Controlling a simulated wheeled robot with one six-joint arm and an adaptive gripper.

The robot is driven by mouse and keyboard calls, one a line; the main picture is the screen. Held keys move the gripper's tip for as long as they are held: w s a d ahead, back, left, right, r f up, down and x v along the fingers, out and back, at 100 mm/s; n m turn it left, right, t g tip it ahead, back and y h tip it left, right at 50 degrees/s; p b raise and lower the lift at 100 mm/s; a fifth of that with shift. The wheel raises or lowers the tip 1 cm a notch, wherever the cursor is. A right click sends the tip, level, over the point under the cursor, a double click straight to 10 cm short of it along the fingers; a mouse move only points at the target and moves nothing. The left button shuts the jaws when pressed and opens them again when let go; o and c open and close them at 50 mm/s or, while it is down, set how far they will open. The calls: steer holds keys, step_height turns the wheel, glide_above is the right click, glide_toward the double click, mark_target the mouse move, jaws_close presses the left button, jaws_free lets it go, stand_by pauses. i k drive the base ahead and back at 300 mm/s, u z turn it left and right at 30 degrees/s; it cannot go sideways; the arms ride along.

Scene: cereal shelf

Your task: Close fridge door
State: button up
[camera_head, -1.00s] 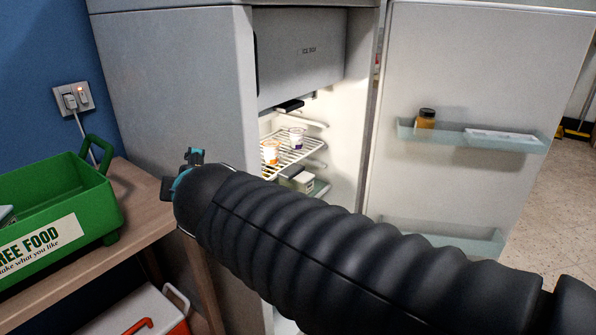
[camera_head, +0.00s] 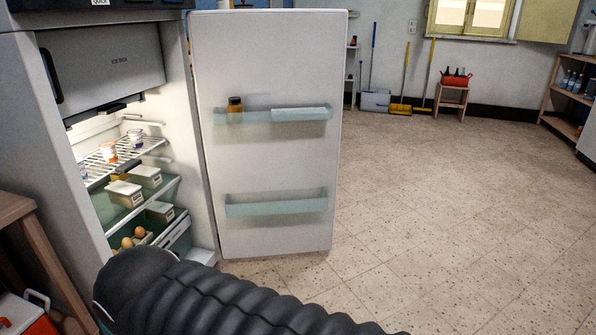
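The fridge (camera_head: 28,118) stands at the left in the head view with its inside lit and showing. Its white door (camera_head: 270,165) is swung wide open to the right, with its inner face toward me. The door carries two shelves; a brown jar (camera_head: 235,104) stands on the upper one.
Inside the fridge are a wire shelf (camera_head: 130,158), boxes and eggs (camera_head: 133,238). A wooden table (camera_head: 14,208) and a red-and-white cooler (camera_head: 25,315) are at the left edge. The tiled floor (camera_head: 450,210) right of the door is clear. Brooms and a stool (camera_head: 452,100) stand far back.

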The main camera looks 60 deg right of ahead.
mark_target(273, 173)
steer(key=u, duration=0.05)
steer(key=k, duration=0.1)
steer(key=z, duration=2.75)
steer(key=i, duration=5.2)
steer(key=u, duration=4.65)
